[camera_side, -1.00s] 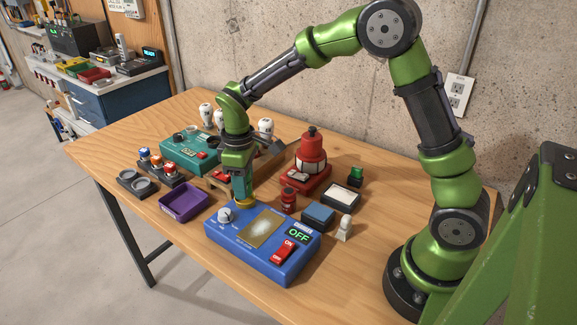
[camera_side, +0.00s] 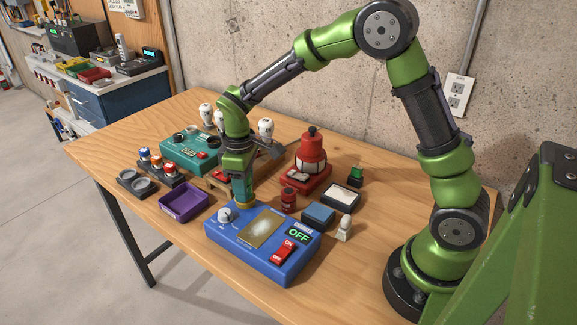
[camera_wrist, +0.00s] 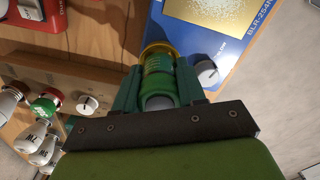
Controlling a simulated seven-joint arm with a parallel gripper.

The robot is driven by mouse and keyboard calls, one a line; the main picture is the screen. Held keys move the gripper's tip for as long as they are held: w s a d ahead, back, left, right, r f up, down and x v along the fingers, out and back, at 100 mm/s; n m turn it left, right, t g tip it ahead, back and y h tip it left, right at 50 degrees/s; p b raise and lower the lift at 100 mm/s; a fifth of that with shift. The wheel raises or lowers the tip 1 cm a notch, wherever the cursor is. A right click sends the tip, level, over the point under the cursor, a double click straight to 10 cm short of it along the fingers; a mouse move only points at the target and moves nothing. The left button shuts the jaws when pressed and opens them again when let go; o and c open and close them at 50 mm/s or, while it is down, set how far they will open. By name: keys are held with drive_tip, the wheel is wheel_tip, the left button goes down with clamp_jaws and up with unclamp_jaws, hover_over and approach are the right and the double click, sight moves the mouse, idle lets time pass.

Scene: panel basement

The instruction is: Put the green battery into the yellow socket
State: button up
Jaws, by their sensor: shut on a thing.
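My gripper (camera_side: 241,192) points down over the back left corner of the blue panel (camera_side: 230,236). In the wrist view my gripper (camera_wrist: 157,82) is shut on the green battery (camera_wrist: 158,84), one finger on each side. The yellow socket (camera_wrist: 157,48) is a ring at the battery's far end, and that end appears to be within the ring. How deep it sits I cannot tell. In the side view the yellow socket (camera_side: 243,205) shows just under my fingertips, which largely hide the battery.
A grey knob (camera_side: 225,215) stands close left of the socket. The panel's display (camera_side: 299,235) reads OFF above a red switch (camera_side: 283,252). A purple tray (camera_side: 183,203), a dark red jar (camera_side: 288,200) and a teal device (camera_side: 188,150) stand nearby.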

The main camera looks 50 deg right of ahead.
drive_tip(key=shift+f, duration=0.35)
drive_tip(key=o, duration=0.8)
drive_tip(key=shift+o, duration=0.2)
drive_tip(key=shift+r, duration=5.5)
drive_tip(key=shift+w, duration=0.1)
drive_tip(key=s+d+r+m+t+y, duration=0.1)
drive_tip(key=s+r+m+t, duration=0.2)
drive_tip(key=s, duration=0.6)
drive_tip(key=s+d+r+m+t+y, duration=0.1)
drive_tip(key=s+r+m+t, duration=0.2)
drive_tip(key=s+m, duration=0.3)
drive_tip(key=s+t, duration=0.1)
drive_tip(key=s, duration=0.3)
drive_tip(key=shift+s+r, duration=0.15)
drive_tip(key=shift+r, duration=0.15)
